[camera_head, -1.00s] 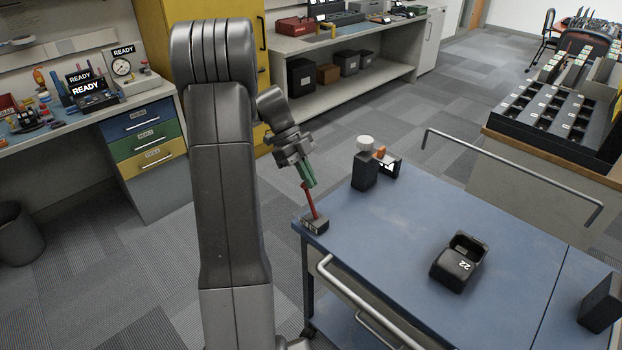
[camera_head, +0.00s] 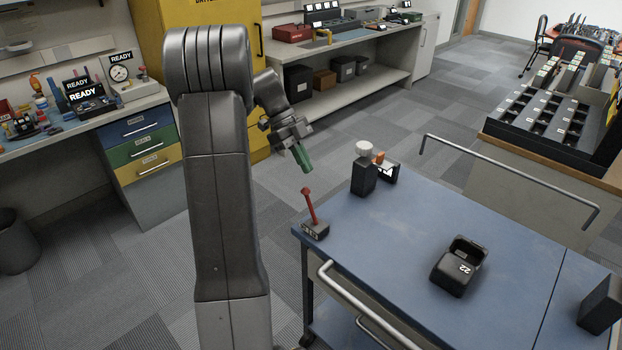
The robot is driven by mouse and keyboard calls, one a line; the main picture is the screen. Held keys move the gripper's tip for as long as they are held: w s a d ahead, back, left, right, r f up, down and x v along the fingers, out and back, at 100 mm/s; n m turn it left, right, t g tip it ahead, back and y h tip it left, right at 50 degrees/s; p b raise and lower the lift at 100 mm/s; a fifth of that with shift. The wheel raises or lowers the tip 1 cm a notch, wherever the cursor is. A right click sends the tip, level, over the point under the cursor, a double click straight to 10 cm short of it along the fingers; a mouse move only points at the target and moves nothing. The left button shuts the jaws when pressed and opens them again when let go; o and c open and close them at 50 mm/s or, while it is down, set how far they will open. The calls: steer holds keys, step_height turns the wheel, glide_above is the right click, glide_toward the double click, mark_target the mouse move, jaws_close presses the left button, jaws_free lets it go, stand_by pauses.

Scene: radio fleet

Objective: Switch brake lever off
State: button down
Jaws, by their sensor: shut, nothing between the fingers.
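The base sits at the near left corner of the blue cart top (camera_head: 385,255). The lever leans slightly to the left, its top up and away from the base. My gripper (camera_head: 304,166), with green fingers, is shut and empty. It hangs above the lever's top, with a visible gap between them. Nothing hides the lever.
A black box with a white knob (camera_head: 364,172) and a small stand with an orange part (camera_head: 385,165) are farther back on the cart. An open black case marked 22 (camera_head: 459,266) lies mid-cart. A metal handle rail (camera_head: 360,310) runs along the near edge.

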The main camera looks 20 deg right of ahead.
steer(key=shift+w+f+v, duration=0.1)
steer(key=shift+w+v, duration=0.05)
steer(key=shift+v, duration=0.8)
steer(key=shift+w+f+v, duration=0.1)
steer(key=shift+w+v, duration=0.05)
steer(key=shift+v, duration=0.85)
steer(key=shift+a, duration=0.1)
